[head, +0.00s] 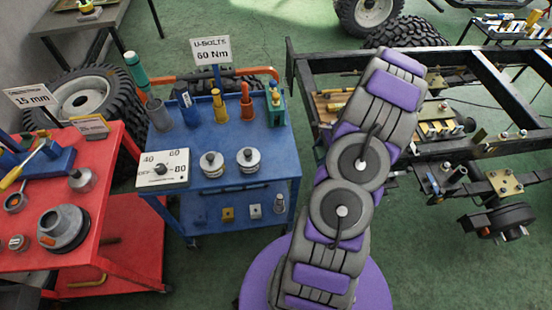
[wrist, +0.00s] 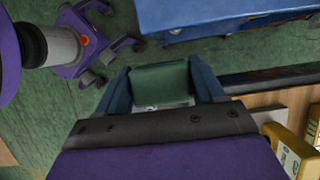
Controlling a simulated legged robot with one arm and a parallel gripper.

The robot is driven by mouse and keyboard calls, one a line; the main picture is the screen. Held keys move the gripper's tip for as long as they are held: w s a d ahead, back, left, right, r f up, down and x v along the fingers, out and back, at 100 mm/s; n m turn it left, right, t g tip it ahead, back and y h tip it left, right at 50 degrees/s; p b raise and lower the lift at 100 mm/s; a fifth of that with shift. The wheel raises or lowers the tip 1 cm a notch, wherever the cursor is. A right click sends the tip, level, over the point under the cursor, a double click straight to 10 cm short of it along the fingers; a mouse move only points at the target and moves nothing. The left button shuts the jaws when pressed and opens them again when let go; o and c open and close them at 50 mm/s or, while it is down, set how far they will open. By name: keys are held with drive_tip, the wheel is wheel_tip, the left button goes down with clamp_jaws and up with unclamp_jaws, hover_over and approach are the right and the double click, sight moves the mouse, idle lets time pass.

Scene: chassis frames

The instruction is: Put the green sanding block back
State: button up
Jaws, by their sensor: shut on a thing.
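My gripper (wrist: 161,88) is in the wrist view, with its two dark blue fingers closed on a green block (wrist: 160,80), the green sanding block. The block lies across between the fingers, and its lower part is partly hidden by the dark gripper body. The green floor and the edge of the blue cart (wrist: 225,14) lie beyond it. In the head view my arm crosses the middle, and the gripper and the block in it are hidden behind it.
The blue cart (head: 245,140) holds several coloured tools, two metal discs and a dial box. A red cart (head: 105,200) stands to its left. The black chassis frame (head: 470,150) is at right, with a wooden tray (head: 322,108). Yellow pieces (wrist: 290,150) lie close beside my gripper.

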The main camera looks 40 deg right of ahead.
drive_tip(key=w+a, duration=0.1)
drive_tip(key=w, duration=0.1)
drive_tip(key=w+a+f+b, duration=0.1)
drive_tip(key=w, duration=0.1)
drive_tip(key=w+a+f+b, duration=0.1)
drive_tip(key=w+a, duration=0.1)
drive_tip(key=w, duration=0.1)
hover_over(278, 163)
drive_tip(key=s+d, duration=0.1)
drive_tip(key=shift+s+r+b, duration=0.1)
drive_tip(key=shift+s+b, duration=0.1)
drive_tip(key=shift+b, duration=0.15)
drive_tip(key=shift+w+a, duration=0.45)
drive_tip(key=f, duration=0.1)
drive_tip(key=d+f+b, duration=0.1)
drive_tip(key=d+f, duration=0.1)
drive_tip(key=f, duration=0.1)
drive_tip(key=shift+f+b, duration=0.1)
drive_tip(key=shift+b, duration=0.25)
drive_tip(key=shift+s+d, duration=0.1)
drive_tip(key=shift+c, duration=0.4)
drive_tip(key=shift+a+r, duration=0.2)
drive_tip(key=shift+a, duration=0.3)
drive_tip(key=shift+a+f, duration=0.15)
drive_tip(key=shift+a, duration=0.3)
drive_tip(key=o, duration=1.1)
drive_tip(key=shift+d+f, duration=0.1)
drive_tip(key=shift+d, duration=0.5)
drive_tip(key=shift+a, duration=0.15)
